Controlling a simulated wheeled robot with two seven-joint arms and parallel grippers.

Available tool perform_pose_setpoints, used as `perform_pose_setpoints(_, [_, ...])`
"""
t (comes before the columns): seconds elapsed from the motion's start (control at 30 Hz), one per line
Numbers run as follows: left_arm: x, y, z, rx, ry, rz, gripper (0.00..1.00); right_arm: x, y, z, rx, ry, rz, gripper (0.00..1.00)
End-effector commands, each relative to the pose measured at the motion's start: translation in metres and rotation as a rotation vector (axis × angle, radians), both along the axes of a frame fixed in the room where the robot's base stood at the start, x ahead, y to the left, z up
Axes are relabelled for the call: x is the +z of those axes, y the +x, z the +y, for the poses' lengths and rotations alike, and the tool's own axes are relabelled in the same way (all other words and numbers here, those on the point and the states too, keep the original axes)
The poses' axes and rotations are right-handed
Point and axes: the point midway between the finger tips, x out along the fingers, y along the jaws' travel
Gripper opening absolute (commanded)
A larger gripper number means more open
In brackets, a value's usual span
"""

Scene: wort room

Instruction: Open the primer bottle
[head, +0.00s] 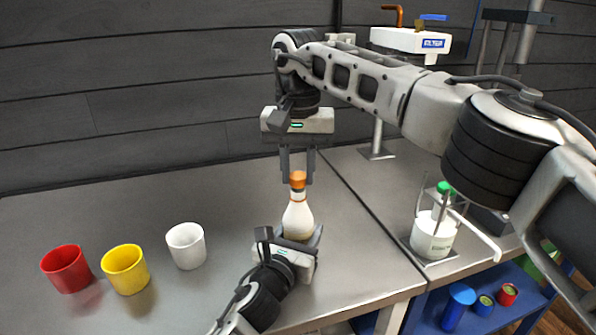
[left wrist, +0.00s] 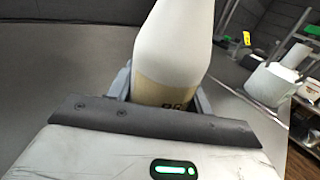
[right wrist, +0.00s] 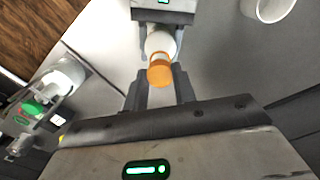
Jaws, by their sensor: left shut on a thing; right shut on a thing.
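The primer bottle (head: 298,217) is white with a tan label and an orange cap (head: 298,180). It stands upright on the grey table near the right end. My left gripper (head: 297,238) is shut on the bottle's lower body; the bottle also fills the middle of the left wrist view (left wrist: 172,50). My right gripper (head: 297,176) comes down from above and is shut on the orange cap, which shows between the fingers in the right wrist view (right wrist: 160,72). The cap sits at the top of the bottle's neck; whether it is loosened I cannot tell.
Red (head: 66,268), yellow (head: 125,269) and white (head: 186,246) cups stand on the table to the left. A white container with a green cap (head: 433,235) stands in a holder at the right. A blue shelf (head: 420,312) holds several cans below. The table's back left is clear.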

Motion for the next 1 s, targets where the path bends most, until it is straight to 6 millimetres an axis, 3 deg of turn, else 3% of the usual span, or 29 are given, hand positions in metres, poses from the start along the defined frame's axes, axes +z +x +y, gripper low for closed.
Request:
perform_pose_setpoints(0.27, [-0.001, 0.0, 0.0, 0.001, 0.001, 0.002, 0.0, 0.004, 0.0, 0.0, 0.0, 0.001, -0.001, 0.0])
perform_pose_setpoints(0.6, [-0.001, 0.0, 0.0, 0.001, 0.001, 0.002, 0.0, 0.039, 0.0, 0.0, 0.0, 0.001, -0.001, 0.0])
perform_pose_setpoints(0.83, [-0.001, 0.0, 0.0, 0.001, 0.001, 0.002, 0.0, 0.04, 0.0, 0.0, 0.0, 0.0, 0.0, 0.0])
perform_pose_setpoints(0.87, [-0.001, 0.0, 0.0, 0.001, 0.001, 0.002, 0.59, 0.04, 0.0, 0.0, 0.0, 0.0, 0.0, 0.0])
perform_pose_setpoints(0.93, [-0.001, 0.0, 0.0, 0.001, 0.001, 0.002, 0.76, 0.04, 0.0, 0.0, 0.0, 0.0, 0.0, 0.0])
perform_pose_setpoints(1.0, [-0.001, 0.0, 0.0, 0.001, 0.001, 0.002, 0.76, 0.04, 0.0, 0.0, 0.0, 0.0, 0.0, 0.0])
